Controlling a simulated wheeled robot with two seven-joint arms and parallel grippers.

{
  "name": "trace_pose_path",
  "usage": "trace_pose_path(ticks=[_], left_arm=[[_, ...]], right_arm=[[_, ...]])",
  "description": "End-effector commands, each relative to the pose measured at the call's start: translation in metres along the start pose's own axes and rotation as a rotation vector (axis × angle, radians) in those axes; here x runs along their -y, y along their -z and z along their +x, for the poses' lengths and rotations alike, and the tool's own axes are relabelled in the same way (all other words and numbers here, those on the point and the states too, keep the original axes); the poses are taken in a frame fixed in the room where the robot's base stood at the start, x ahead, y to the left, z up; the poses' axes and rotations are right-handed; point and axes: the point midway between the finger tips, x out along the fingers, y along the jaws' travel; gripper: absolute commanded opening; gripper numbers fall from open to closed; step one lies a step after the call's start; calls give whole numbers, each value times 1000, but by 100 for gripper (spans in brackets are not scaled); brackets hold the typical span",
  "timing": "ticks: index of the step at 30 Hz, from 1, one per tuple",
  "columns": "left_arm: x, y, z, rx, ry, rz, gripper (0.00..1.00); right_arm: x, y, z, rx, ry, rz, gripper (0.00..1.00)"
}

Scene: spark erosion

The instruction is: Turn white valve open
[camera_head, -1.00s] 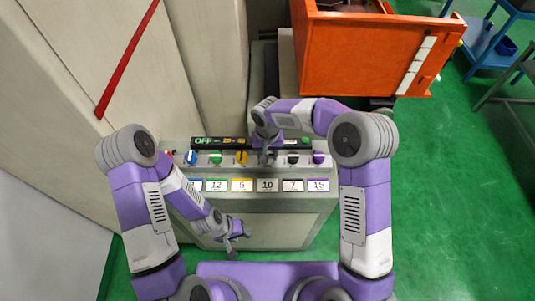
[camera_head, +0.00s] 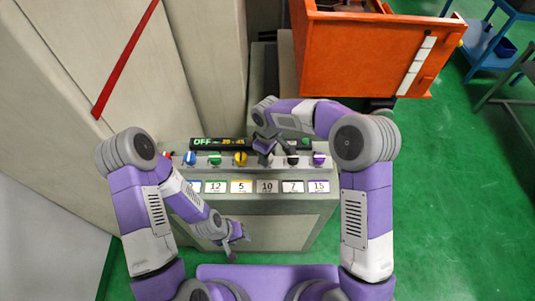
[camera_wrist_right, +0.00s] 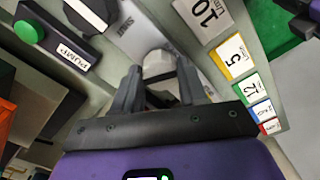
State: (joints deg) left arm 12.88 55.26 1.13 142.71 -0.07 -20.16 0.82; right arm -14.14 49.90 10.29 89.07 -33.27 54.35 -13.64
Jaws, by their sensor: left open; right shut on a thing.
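The white valve (camera_wrist_right: 157,63) is a pale round knob on the panel, seen between my right fingertips in the right wrist view. In the head view it is mostly hidden by my right gripper (camera_head: 265,152), above the "10" label (camera_head: 267,187). My right gripper (camera_wrist_right: 160,82) is shut on the white valve, with one finger on either side and its jaws turned at a slant to the panel row. My left gripper (camera_head: 235,236) is open and empty, low in front of the panel's cabinet.
A yellow knob (camera_head: 240,159) and a black knob (camera_head: 293,160) flank the white valve closely. Green (camera_head: 215,160), blue (camera_head: 190,158) and purple (camera_head: 318,159) knobs stand farther out. An orange machine (camera_head: 360,50) is behind; green floor lies open at right.

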Motion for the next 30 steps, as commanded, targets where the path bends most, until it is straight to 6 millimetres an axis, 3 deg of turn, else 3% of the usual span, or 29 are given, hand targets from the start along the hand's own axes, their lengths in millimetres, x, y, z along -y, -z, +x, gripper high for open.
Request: trace_pose_path(ticks=[15,30], left_arm=[[-1,0,-3,0,0,0,43],[-1,0,-3,0,0,0,43]], right_arm=[[-1,1,-2,-3,-3,-350,12],[-1,1,-2,-4,-4,-424,12]])
